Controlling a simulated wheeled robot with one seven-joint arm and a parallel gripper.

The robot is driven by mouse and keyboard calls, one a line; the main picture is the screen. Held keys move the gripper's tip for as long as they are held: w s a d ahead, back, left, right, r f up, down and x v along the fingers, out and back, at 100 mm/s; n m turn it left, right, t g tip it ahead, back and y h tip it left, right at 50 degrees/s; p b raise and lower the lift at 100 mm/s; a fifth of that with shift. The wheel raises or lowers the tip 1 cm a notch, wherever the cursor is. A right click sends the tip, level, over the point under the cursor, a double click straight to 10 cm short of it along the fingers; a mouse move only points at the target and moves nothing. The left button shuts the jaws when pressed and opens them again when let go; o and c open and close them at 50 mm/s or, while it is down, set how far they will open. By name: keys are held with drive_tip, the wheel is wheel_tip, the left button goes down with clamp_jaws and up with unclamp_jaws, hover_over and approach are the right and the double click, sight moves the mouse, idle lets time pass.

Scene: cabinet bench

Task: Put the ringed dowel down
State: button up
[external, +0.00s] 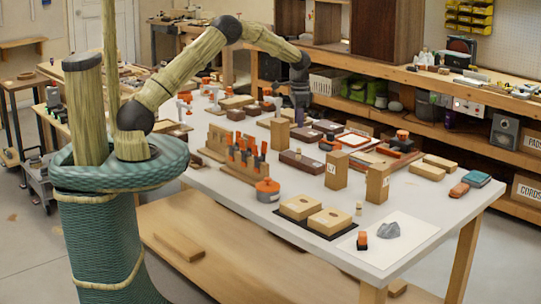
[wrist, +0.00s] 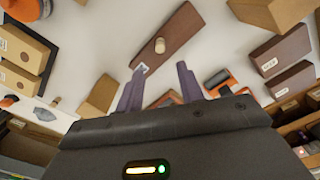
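My gripper (external: 299,112) is above the far middle of the table. Its two purple fingers (wrist: 161,68) stand apart in the wrist view, with nothing visible between them. A short pale dowel (wrist: 160,45) stands on a dark brown block (wrist: 178,32), just beyond the fingertips in the wrist view and apart from them. That block (external: 301,161) lies on the table in the external view. I cannot make out a ring on either dowel.
Two upright wooden blocks (external: 337,170) stand right of the brown block. A wooden rack with orange-and-black tools (external: 243,158) is to the left. Beige blocks on a black mat (external: 299,207) and a grey stone (external: 389,230) on white paper are near the front.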

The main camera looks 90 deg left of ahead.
drive_tip(key=s+d+r+m+t, duration=0.1)
drive_tip(key=d+r, duration=0.2)
drive_tip(key=d, duration=0.9)
drive_tip(key=s+d+r, duration=0.2)
drive_tip(key=d+r, duration=0.1)
drive_tip(key=d, duration=0.9)
drive_tip(key=s+d+m+t, duration=0.1)
drive_tip(key=s+d, duration=1.3)
drive_tip(key=s, duration=0.1)
drive_tip(key=shift+s+t, duration=0.15)
drive_tip(key=shift+t, duration=0.15)
drive_tip(key=shift+o, duration=0.4)
drive_tip(key=shift+d+r, duration=0.1)
drive_tip(key=w+a+f+t+b, duration=0.1)
drive_tip(key=w+f+b, duration=0.1)
drive_tip(key=w, duration=1.3)
drive_tip(key=w+f+t+b, duration=0.1)
drive_tip(key=w+f+b, duration=0.2)
drive_tip(key=w, duration=1.2)
drive_tip(key=shift+a+f+n, duration=0.2)
drive_tip(key=shift+a+n, duration=0.15)
drive_tip(key=shift+n, duration=0.05)
